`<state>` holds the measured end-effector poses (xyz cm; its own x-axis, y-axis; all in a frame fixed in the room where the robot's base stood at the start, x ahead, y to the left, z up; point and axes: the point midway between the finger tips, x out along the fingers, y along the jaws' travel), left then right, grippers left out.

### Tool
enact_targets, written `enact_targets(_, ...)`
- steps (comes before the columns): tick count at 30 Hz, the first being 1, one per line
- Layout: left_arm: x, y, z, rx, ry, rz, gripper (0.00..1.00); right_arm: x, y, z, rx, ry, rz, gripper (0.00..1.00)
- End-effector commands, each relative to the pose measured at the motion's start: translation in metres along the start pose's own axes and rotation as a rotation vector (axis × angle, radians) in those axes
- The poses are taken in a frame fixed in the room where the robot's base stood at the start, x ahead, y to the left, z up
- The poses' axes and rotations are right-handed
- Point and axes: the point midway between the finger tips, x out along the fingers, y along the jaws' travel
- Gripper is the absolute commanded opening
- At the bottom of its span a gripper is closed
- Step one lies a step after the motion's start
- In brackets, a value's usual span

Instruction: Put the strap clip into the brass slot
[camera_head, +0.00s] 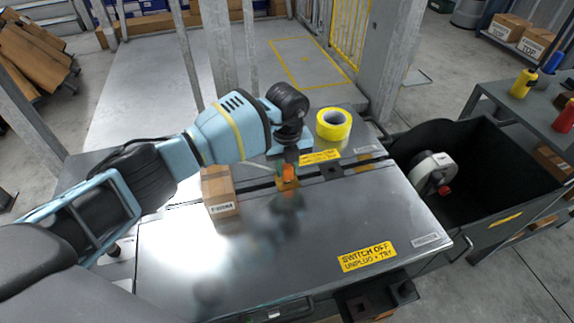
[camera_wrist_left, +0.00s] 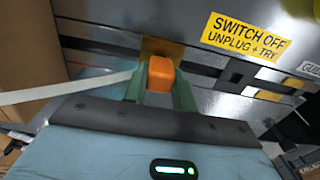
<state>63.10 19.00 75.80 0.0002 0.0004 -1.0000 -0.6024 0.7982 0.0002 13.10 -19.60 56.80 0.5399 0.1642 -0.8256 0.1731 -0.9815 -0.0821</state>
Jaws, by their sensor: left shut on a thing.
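My left gripper (camera_head: 288,167) reaches down over the metal table and is shut on the orange strap clip (camera_wrist_left: 160,73). The clip sits between its two green fingers in the left wrist view, and its orange also shows in the head view (camera_head: 289,173). The brass slot (camera_wrist_left: 161,46) is directly behind the clip in the wrist view; it also shows as a small brass patch right below the clip in the head view (camera_head: 285,185). I cannot tell whether the clip's tip is inside the slot or just over it. A pale strap (camera_wrist_left: 65,87) runs left from beside the fingers. My right gripper is not in view.
A small cardboard box (camera_head: 219,191) stands left of the gripper. A yellow tape roll (camera_head: 333,124) lies behind to the right. The front of the metal table (camera_head: 240,280) is bare around a yellow warning label (camera_head: 367,256). A dark open bin (camera_head: 480,190) stands to the right.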

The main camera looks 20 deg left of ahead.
Motion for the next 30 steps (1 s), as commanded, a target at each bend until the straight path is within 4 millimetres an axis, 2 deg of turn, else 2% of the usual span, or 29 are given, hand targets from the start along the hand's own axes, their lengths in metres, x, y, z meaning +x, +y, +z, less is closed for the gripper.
enact_targets(16, 0.0094, -0.0001, -0.0002, 0.000, 0.000, 0.000, 0.07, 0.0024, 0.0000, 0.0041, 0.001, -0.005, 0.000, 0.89)
enact_targets(17, 0.0088, -0.0002, -0.0001, 0.000, 0.000, 0.000, 0.31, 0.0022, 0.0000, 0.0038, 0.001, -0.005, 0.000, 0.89)
enact_targets(21, 0.0085, -0.0002, -0.0001, 0.000, 0.000, 0.000, 0.49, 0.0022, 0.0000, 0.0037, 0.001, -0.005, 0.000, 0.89)
enact_targets(22, 0.0085, -0.0002, -0.0001, 0.000, 0.000, 0.000, 0.52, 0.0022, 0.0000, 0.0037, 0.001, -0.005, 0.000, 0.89)
enact_targets(30, 0.0085, -0.0001, -0.0001, 0.000, 0.000, 0.000, 0.52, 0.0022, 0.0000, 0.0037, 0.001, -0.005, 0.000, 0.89)
